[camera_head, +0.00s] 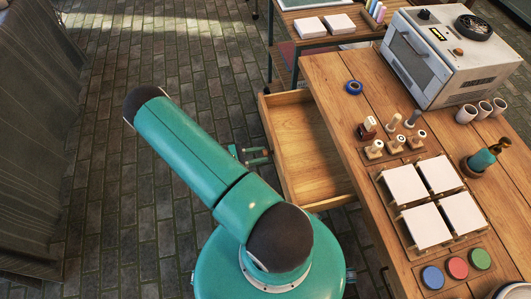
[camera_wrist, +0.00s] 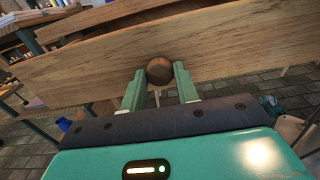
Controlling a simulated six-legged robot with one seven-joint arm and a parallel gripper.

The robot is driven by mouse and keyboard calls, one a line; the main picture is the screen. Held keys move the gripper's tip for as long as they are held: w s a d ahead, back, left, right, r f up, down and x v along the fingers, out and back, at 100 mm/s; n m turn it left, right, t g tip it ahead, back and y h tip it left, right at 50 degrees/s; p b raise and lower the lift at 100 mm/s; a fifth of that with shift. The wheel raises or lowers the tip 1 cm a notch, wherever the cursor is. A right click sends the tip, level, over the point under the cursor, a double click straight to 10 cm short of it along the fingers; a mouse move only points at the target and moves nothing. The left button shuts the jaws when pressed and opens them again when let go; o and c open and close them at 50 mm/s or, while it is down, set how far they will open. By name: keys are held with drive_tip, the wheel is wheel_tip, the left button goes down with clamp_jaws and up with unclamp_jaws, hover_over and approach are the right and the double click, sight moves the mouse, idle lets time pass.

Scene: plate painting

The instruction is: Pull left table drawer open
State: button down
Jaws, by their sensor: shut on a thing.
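The left table drawer (camera_head: 300,147) is pulled out from the wooden table (camera_head: 335,97), and its empty inside shows in the head view. In the wrist view the drawer's wooden front (camera_wrist: 105,68) spans the picture, with a round brown knob (camera_wrist: 159,70) at its middle. My gripper (camera_wrist: 158,82) has its two green fingers on either side of the knob, shut on it. In the head view my gripper (camera_head: 258,156) is at the drawer's front, partly hidden by my arm.
The table top holds white square plates (camera_head: 404,184), stamps (camera_head: 374,149), blue tape (camera_head: 354,87), paint pots (camera_head: 456,267) and a kiln-like box (camera_head: 416,62). Another table (camera_head: 316,44) stands behind. The paved floor (camera_head: 120,200) left of the drawer is clear.

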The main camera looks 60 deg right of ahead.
drive_tip(key=c, duration=1.1)
unclamp_jaws()
drive_tip(key=shift+o, duration=0.2)
drive_tip(key=v, duration=1.3)
drive_tip(key=shift+w+a, duration=0.3)
